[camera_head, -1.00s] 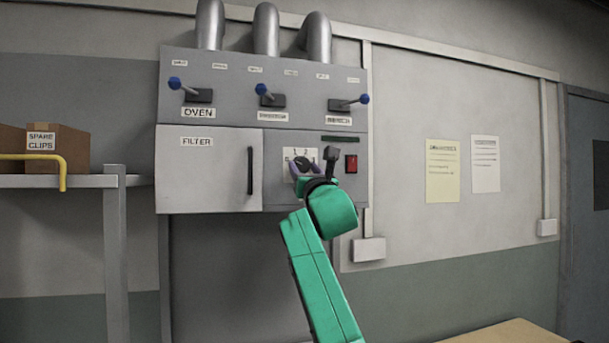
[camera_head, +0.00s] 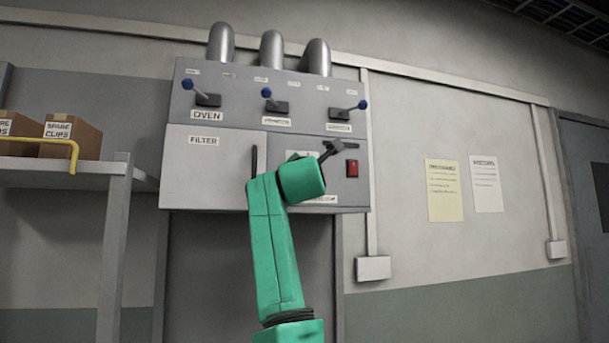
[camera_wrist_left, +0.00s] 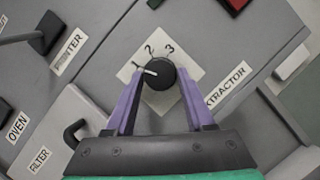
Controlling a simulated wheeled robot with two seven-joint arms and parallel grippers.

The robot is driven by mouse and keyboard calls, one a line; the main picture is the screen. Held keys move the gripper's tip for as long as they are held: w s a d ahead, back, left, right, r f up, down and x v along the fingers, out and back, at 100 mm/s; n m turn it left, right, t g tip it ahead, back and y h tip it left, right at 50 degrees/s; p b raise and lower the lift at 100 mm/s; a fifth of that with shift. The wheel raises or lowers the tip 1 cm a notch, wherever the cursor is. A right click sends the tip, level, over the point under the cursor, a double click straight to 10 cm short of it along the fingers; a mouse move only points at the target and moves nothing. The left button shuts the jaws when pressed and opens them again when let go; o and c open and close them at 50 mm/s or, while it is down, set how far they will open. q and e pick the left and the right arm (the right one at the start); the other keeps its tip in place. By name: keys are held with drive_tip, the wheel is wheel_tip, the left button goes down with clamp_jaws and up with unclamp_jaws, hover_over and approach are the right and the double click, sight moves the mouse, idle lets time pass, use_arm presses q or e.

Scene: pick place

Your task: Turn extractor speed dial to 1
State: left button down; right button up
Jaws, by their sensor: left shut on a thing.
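The extractor speed dial (camera_wrist_left: 160,76) is a round black knob on a pale plate (camera_wrist_left: 186,53) marked 1, 2 and 3, in the left wrist view. Its white pointer line aims left, close to the 1. My left gripper (camera_wrist_left: 159,76) has its purple fingers on both sides of the knob and is shut on it. In the head view my green left arm hides the dial and the fingers. My right gripper is in neither view.
The grey panel carries a filter door (camera_head: 212,168) with a dark handle, a red switch (camera_head: 352,168) right of the dial, and several blue-tipped levers (camera_head: 267,93) above. A shelf (camera_head: 60,175) with cardboard boxes (camera_head: 72,137) stands left.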

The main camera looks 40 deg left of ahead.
use_arm(q)
drive_tip(key=shift+s+r+m, duration=0.1)
drive_tip(key=shift+r+m, duration=0.1)
drive_tip(key=shift+m, duration=0.2)
drive_tip(key=c, duration=0.6)
unclamp_jaws()
drive_tip(key=o, duration=0.3)
drive_tip(key=shift+f, duration=0.1)
drive_tip(key=shift+o, duration=0.2)
drive_tip(key=b+v, duration=0.9)
drive_tip(key=v, duration=0.5)
drive_tip(key=shift+s, duration=0.25)
drive_tip(key=shift+d, duration=0.1)
